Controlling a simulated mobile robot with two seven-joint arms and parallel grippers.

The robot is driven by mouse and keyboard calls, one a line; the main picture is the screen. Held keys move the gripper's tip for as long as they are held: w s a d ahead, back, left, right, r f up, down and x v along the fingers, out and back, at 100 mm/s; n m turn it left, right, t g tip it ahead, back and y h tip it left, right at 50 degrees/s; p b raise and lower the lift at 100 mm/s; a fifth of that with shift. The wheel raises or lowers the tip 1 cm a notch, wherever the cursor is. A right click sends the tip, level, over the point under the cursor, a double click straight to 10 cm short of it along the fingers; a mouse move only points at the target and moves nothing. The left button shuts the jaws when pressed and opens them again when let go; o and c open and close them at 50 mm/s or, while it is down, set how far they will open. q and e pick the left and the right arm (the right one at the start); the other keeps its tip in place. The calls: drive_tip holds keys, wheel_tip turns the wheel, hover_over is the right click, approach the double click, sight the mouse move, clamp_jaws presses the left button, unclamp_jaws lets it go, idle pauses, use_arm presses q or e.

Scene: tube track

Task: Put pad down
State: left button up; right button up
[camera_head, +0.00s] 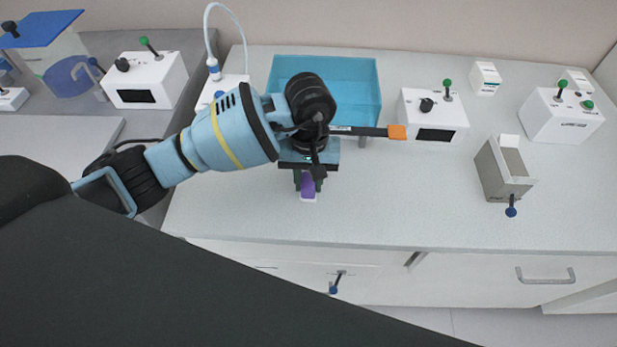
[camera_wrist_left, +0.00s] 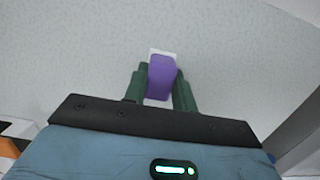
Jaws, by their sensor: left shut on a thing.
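A small pad, purple with a white part under it (camera_head: 308,187), is between the fingers of my left gripper (camera_head: 308,184). In the left wrist view the purple pad (camera_wrist_left: 161,76) sits between the two dark green fingers of my left gripper (camera_wrist_left: 160,88), which are shut on it. A white edge shows beyond its far end. The gripper points down over the front part of the grey worktop (camera_head: 400,200). I cannot tell whether the pad touches the worktop. My right gripper is not in view.
A blue-green open bin (camera_head: 350,80) stands behind my left arm. White boxes with knobs (camera_head: 433,115) stand along the back right, and a grey holder with a blue-tipped lever (camera_head: 502,170) is at right. The worktop between the gripper and that holder is clear.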

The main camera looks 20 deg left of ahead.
use_arm(q)
drive_tip(key=o, duration=1)
drive_tip(key=shift+f, duration=0.1)
drive_tip(key=shift+o, duration=0.2)
wheel_tip(320, 180, up, 12)
drive_tip(key=w, duration=0.1)
drive_tip(key=shift+w+a, duration=0.15)
drive_tip(key=shift+a, duration=0.05)
drive_tip(key=shift+o, duration=0.5)
